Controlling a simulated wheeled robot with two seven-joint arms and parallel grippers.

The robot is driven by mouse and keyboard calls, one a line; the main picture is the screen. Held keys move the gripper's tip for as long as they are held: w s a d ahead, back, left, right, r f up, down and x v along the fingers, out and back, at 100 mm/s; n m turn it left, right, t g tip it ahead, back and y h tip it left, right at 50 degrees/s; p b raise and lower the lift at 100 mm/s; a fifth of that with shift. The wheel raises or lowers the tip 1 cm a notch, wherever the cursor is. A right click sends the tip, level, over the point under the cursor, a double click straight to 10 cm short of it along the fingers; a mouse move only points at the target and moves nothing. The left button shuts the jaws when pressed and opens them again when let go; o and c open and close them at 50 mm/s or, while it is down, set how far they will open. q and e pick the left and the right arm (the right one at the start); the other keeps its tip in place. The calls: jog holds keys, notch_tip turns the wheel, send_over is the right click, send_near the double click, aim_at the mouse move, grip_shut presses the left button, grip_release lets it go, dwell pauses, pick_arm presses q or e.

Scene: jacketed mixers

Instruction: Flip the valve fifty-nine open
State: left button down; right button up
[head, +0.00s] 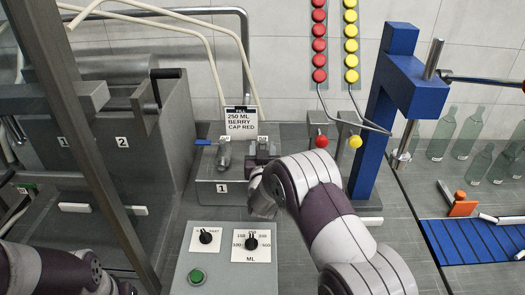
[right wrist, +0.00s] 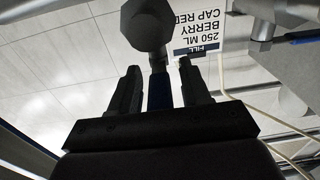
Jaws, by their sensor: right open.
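Two small valves sit side by side on the grey box marked 1 (head: 222,188) in the head view. The left valve (head: 224,153) has a blue lever (head: 203,142) pointing left. The small number tags by the valves are too small to read for sure. My right gripper (head: 263,150) is open at the right valve, whose lever it mostly hides in the head view. In the right wrist view, a blue lever (right wrist: 160,92) stands between the two open fingers (right wrist: 158,95), below a dark rounded valve end (right wrist: 148,26). I cannot tell whether the fingers touch it. My left gripper is out of view.
A sign reading 250 ML BERRY CAP RED (head: 241,122) stands behind the valves. A panel with dials and a green button (head: 197,276) is in front. A blue stand (head: 378,115) rises to the right, with glass bottles (head: 467,132) beyond. A grey post (head: 85,130) crosses the left side.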

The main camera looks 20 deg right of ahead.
jog(key=b+v, duration=0.2)
jog(key=v, duration=1)
jog(key=shift+s, duration=0.35)
jog(key=shift+a, duration=0.1)
